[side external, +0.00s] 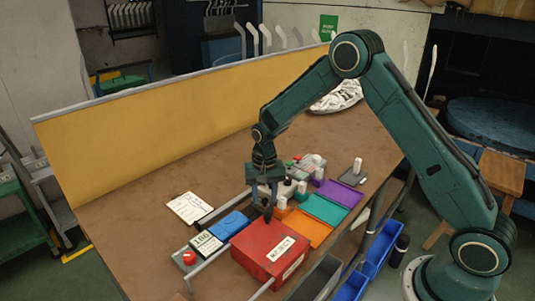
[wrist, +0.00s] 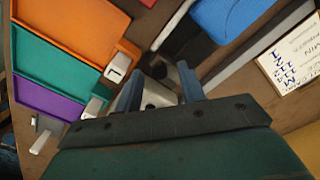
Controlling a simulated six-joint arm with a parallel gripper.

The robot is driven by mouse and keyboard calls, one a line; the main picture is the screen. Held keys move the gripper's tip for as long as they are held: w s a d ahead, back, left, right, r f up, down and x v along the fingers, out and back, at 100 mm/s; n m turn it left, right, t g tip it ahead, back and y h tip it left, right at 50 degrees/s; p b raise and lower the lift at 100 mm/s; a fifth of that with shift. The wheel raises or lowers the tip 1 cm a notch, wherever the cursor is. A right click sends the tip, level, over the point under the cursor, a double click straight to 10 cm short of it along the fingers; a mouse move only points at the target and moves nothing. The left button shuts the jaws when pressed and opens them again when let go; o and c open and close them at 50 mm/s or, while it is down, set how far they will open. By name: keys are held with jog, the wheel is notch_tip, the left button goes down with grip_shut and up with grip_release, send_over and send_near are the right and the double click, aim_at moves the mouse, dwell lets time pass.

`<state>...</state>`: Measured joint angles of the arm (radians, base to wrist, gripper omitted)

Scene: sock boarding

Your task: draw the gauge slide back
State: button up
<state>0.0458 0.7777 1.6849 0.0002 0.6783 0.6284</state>
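My gripper (side external: 265,205) points down over the middle of the bench, just behind the red box. In the wrist view its two blue-grey fingers (wrist: 160,85) stand apart. A pale grey block with a round dark spot (wrist: 157,97) shows between them, with a dark round part (wrist: 160,70) beyond it. I cannot tell whether the fingers touch the block. I cannot clearly make out which part is the gauge slide; the area under the gripper is partly hidden by the fingers. A long light metal rail (wrist: 245,55) runs beside the fingers in the wrist view.
A red box marked REJECT (side external: 270,246) stands close in front. Orange (side external: 307,228), teal (side external: 325,209) and purple (side external: 339,193) trays lie to the right, with small white-topped posts beside them. A blue pad (side external: 230,224), counter (side external: 206,243) and red button (side external: 189,257) lie left. A yellow panel (side external: 160,137) stands behind.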

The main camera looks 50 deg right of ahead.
aim_at(265, 199)
jog(key=shift+r, duration=0.15)
notch_tip(265, 199, up, 14)
jog(key=shift+f, duration=0.2)
dwell(0.5)
jog(key=s+a+r+n+t, duration=0.1)
jog(key=s+r+n+t, duration=0.25)
jog(key=s+r, duration=1)
jog(key=s+a+n+t, duration=0.1)
jog(key=s+n, duration=0.3)
jog(key=s, duration=1.4)
jog(key=shift+s+a+f+t, duration=0.15)
jog(key=shift+s+f+t, duration=0.1)
jog(key=shift+t, duration=0.3)
